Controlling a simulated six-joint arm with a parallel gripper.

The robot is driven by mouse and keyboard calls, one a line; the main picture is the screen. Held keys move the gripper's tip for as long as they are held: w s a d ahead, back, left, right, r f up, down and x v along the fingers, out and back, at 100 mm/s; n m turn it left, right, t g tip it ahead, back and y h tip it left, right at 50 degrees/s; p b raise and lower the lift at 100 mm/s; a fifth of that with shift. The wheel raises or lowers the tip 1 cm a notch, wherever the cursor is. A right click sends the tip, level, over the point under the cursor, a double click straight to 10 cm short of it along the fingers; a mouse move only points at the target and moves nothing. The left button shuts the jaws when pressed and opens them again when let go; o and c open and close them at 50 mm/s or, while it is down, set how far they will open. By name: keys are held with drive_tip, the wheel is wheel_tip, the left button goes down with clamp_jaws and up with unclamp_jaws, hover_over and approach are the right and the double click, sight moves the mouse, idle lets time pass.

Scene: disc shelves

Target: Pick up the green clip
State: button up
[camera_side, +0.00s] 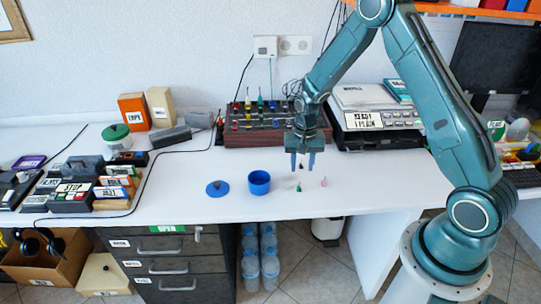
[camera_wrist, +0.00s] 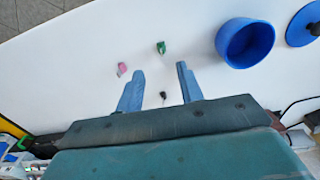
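The green clip (camera_side: 299,188) lies on the white table, right of the blue cup. In the wrist view the green clip (camera_wrist: 161,47) is beyond the fingertips, between the lines of the two fingers. My gripper (camera_side: 302,168) is open and points down above the table, a little behind the clip. In the wrist view my gripper (camera_wrist: 158,73) has its fingers apart with nothing held between them.
A pink clip (camera_wrist: 122,69) lies near the green one, and a small dark piece (camera_wrist: 163,95) lies between my fingers' lines. The blue cup (camera_side: 259,182) and blue lid (camera_side: 217,188) stand to the left. A rack (camera_side: 262,135) stands behind.

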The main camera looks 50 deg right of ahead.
sight(300, 187)
drive_tip(key=shift+f, duration=1.45)
drive_tip(key=shift+f, duration=0.1)
drive_tip(key=shift+a+f, duration=0.15)
drive_tip(key=shift+f, duration=2.35)
clamp_jaws()
